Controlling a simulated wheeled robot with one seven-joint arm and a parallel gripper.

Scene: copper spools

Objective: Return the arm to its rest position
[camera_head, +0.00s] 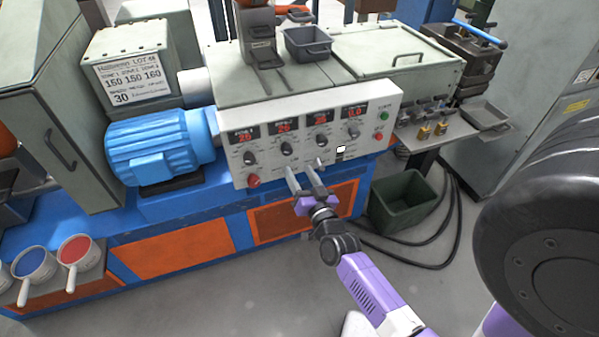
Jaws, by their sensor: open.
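My gripper (306,172) is open, with two grey fingers on a purple body. It is in front of the lower edge of the control panel (235,170), below its row of knobs. Nothing shows between the fingers. The fingertips are close to the panel; I cannot tell whether they touch it. My arm reaches up from the lower right of the picture to the gripper.
The panel has red displays, knobs and a red button (253,181). A blue motor (160,145) stands left of it. A dark green bin (402,203) and black cables (452,225) are on the floor at right. Scoops with blue and red contents (75,252) are at lower left.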

